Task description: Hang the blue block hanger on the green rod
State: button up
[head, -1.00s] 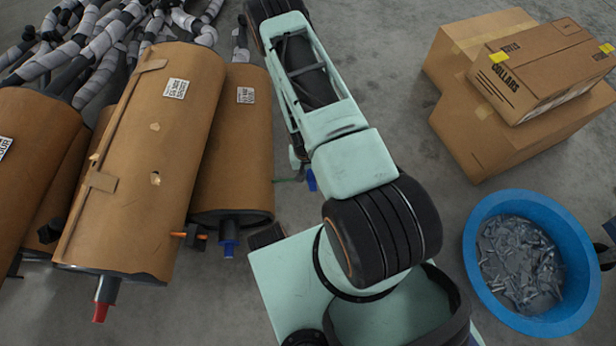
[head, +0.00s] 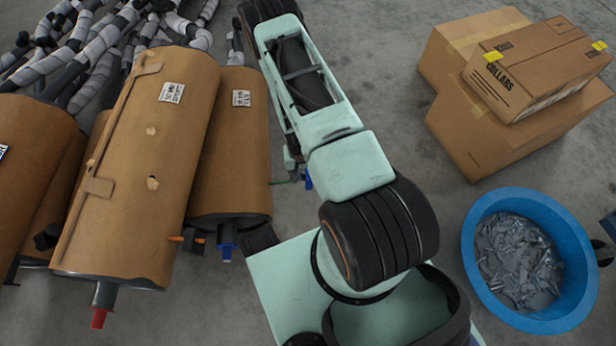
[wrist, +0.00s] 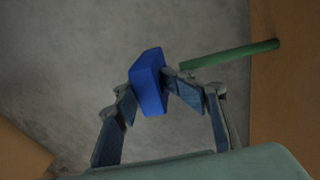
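The blue block hanger (wrist: 149,82) is between the two fingertips of my gripper (wrist: 150,87) in the wrist view, and the fingers are closed on it. The green rod (wrist: 232,54) sticks out from a brown surface at the right, its free end close beside the right fingertip. I cannot tell whether the rod's end touches or enters the block. In the head view, a small part of the block (head: 308,181) and of the rod (head: 281,182) shows beside my arm. My arm hides the gripper there.
An orange rod (head: 176,239) projects near a blue-capped pipe end (head: 226,252). Cardboard boxes (head: 470,120) and a blue tub (head: 580,260) of metal scraps stand at the right. Grey floor lies between.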

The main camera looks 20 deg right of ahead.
jog(key=shift+y, duration=0.6)
jog(key=a, duration=0.2)
jog(key=w+a, duration=0.1)
jog(key=a, duration=0.2)
jog(key=w+a, duration=0.1)
jog(key=a, duration=0.1)
jog(key=shift+a+r, duration=0.1)
jog(key=shift+a, duration=0.1)
jog(key=s+d+r+h, duration=0.1)
jog(key=d+r, duration=0.5)
jog(key=r, duration=0.5)
jog(key=shift+s+d+r, duration=0.15)
jog(key=shift+s+r, duration=0.2)
jog(key=shift+r, duration=0.05)
